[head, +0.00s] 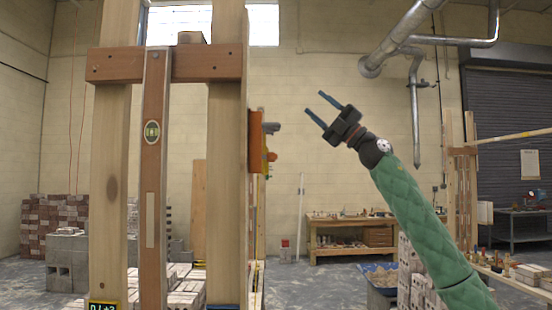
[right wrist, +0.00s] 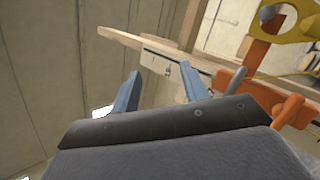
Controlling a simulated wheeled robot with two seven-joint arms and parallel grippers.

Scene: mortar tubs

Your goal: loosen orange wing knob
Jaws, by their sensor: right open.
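An orange clamp-like piece (head: 257,142) is fixed to the right side of the right wooden post. A small orange part (head: 271,157), which looks like the wing knob, sticks out from it to the right. In the right wrist view orange parts (right wrist: 290,108) show at the right edge; which of them is the wing knob I cannot tell for sure. My right gripper (head: 315,103) is open and empty, up and to the right of the orange piece and apart from it. Its two blue fingers (right wrist: 158,80) also show in the right wrist view. My left gripper is not in view.
Two upright wooden posts (head: 228,140) with a crosspiece (head: 120,66) stand at the left, with a level (head: 152,200) between them. A yellow ring-shaped part (right wrist: 285,20) is near the orange parts. Bricks, a workbench (head: 352,240) and a tub (head: 380,278) stand behind. Open air surrounds my right gripper.

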